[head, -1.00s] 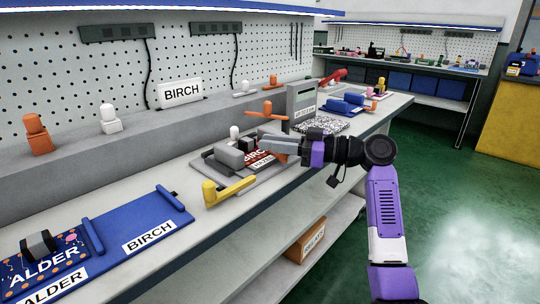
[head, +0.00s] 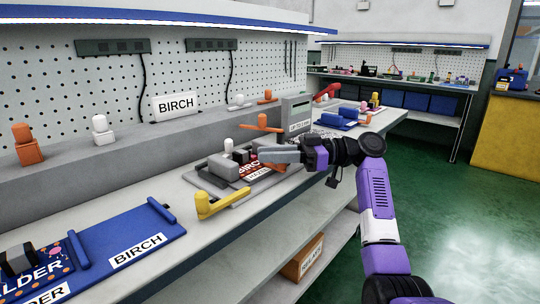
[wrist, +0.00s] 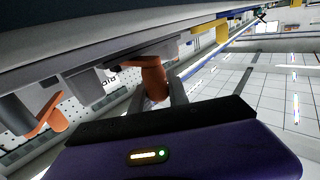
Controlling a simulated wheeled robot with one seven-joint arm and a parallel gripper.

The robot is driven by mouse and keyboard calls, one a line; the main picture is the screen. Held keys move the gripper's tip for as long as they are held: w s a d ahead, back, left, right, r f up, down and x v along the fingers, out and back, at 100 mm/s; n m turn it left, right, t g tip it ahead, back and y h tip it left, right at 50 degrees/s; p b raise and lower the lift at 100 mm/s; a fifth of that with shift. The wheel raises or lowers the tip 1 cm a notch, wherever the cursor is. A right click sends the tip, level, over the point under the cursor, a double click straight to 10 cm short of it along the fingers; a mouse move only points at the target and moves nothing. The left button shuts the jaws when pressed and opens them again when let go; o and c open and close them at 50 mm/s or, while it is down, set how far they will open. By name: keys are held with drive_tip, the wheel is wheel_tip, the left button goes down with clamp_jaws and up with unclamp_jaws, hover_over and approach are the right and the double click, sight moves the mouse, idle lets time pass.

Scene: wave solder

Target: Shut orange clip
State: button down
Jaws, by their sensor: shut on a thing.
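A grey fixture (head: 205,178) on the bench holds a red board marked BIRCH (head: 246,169). An orange clip (head: 279,167) is at its right end, mostly hidden behind my gripper (head: 262,155) in the head view. In the wrist view the orange clip's handle (wrist: 153,80) stands between the fingers of my gripper (wrist: 155,95), which is shut on it. A second orange lever (head: 262,124) with a flat bar is at the fixture's far side; an orange part shows at left in the wrist view (wrist: 47,117). A yellow clip (head: 215,204) is at the near side.
A grey panel box (head: 297,112) stands just behind my gripper. A blue BIRCH tray (head: 125,235) lies at the near left. White and orange posts (head: 102,129) line the back ledge. Open green floor (head: 440,220) lies to the right.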

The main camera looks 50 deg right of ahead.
drive_tip(key=c, duration=1.3)
unclamp_jaws()
drive_tip(key=shift+o, duration=0.2)
drive_tip(key=p+v, duration=0.1)
drive_tip(key=v, duration=0.5)
drive_tip(key=shift+s+d, duration=0.1)
drive_tip(key=shift+d, duration=0.05)
drive_tip(key=shift+s+d+p, duration=0.35)
drive_tip(key=shift+s+d, duration=0.15)
